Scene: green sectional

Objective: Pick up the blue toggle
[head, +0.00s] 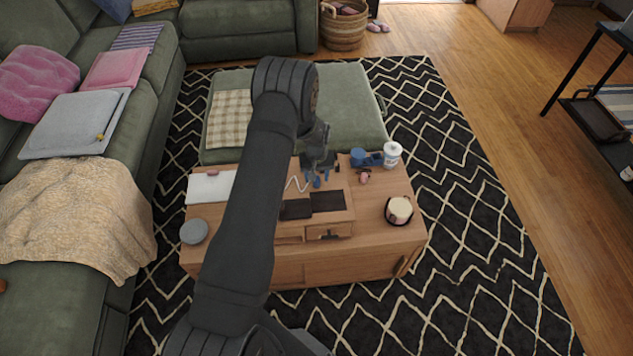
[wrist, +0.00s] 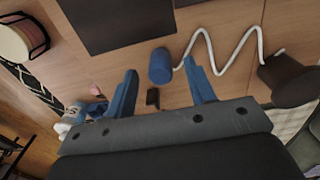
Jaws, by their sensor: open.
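A small blue cylinder, which looks like the blue toggle (wrist: 160,66), is on the wooden table top. In the wrist view it lies between the tips of my gripper (wrist: 161,67), beside a white zigzag cord. In the head view a small blue shape (head: 317,182) below my gripper (head: 321,172) seems to be the same thing. My gripper is open, with its two blue fingers apart and pointing down over the table. I cannot tell how far above the toggle the fingertips are.
A small black piece (wrist: 152,97) lies between the fingers. The white zigzag cord (head: 297,184), dark panels (head: 327,201), a blue object (head: 366,159), a white canister (head: 392,154) and a cream jar (head: 399,210) share the wooden table (head: 350,268). A brown object (wrist: 288,80) stands close right.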

